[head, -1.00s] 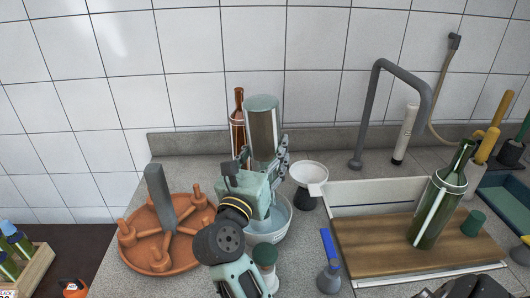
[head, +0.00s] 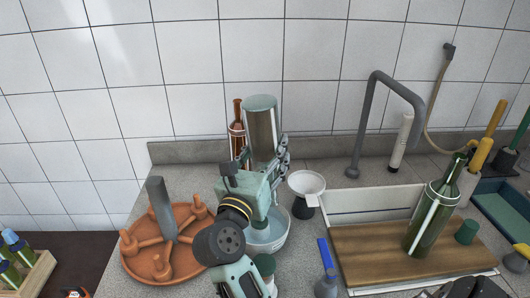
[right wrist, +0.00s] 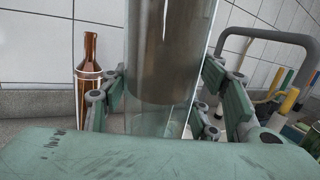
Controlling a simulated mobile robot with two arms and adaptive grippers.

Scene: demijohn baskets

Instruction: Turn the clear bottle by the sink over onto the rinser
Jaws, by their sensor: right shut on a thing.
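My right gripper (head: 268,165) is shut around the clear bottle (head: 262,128). The bottle is upside down, its broad flat base on top, and looks about upright. In the right wrist view the clear bottle (right wrist: 165,55) rises between the two fingers. A pale blue bowl with a white rim, which looks like the rinser (head: 282,238), is below the gripper. The bottle's neck is mostly hidden by the gripper, and I cannot tell whether it touches the rinser. My left gripper is not in view.
A brown bottle (head: 237,130) stands close behind the clear one. A white dish on a dark stand (head: 306,184) is just right. A terracotta rack (head: 150,262) is left. A green bottle (head: 433,218) stands on a wooden board (head: 375,250) by the grey tap (head: 361,130).

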